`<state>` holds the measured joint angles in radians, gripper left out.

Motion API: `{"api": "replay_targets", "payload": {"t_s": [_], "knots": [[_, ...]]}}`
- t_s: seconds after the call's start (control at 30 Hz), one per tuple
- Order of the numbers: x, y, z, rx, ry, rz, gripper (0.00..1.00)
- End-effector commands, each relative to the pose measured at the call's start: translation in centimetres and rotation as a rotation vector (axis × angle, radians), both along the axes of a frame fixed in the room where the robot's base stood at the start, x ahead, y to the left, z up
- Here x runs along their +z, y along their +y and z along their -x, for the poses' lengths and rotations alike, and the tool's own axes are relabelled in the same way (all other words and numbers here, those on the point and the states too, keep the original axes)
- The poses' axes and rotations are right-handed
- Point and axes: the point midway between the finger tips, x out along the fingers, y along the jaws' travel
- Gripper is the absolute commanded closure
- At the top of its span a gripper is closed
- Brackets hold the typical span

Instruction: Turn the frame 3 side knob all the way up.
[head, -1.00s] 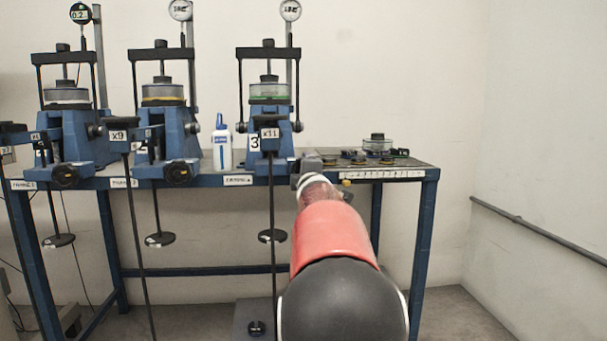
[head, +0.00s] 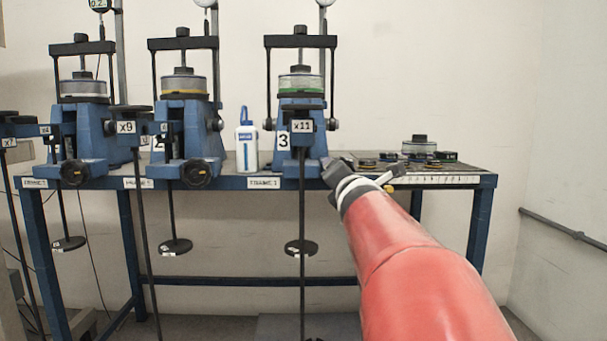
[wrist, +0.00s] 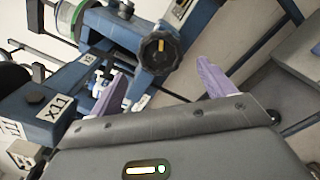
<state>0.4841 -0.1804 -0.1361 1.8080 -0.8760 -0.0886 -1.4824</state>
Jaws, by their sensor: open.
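Frame 3 (head: 295,112) is the rightmost blue frame, with a "3" label and a green-banded cell. In the wrist view a round black knob (wrist: 160,52) with a yellow mark sits on its blue body. My gripper (wrist: 160,72) is open, its two purple-grey fingers spread below the knob in that view. The knob appears beyond the fingertips, between their lines, with no visible contact. In the head view my gripper (head: 336,172) is at the right of frame 3's base and hides that part, so the knob does not show clearly there.
The x11 lever end (head: 302,126) stands in front of frame 3, and its label (wrist: 55,107) is left of my fingers in the wrist view. A white bottle (head: 246,146) stands left of frame 3. Loose parts (head: 420,148) lie on the right of the bench.

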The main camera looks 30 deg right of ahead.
Motion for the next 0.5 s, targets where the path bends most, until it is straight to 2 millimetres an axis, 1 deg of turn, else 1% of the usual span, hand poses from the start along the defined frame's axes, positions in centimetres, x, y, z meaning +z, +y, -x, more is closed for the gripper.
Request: {"api": "replay_targets", "payload": {"t_s": [0.1, 0.5], "knots": [[0.0, -1.0, -1.6, 0.0, 0.0, -0.002, 0.18], [0.0, -4.2, -6.8, -0.001, 0.0, -0.005, 0.18]]}}
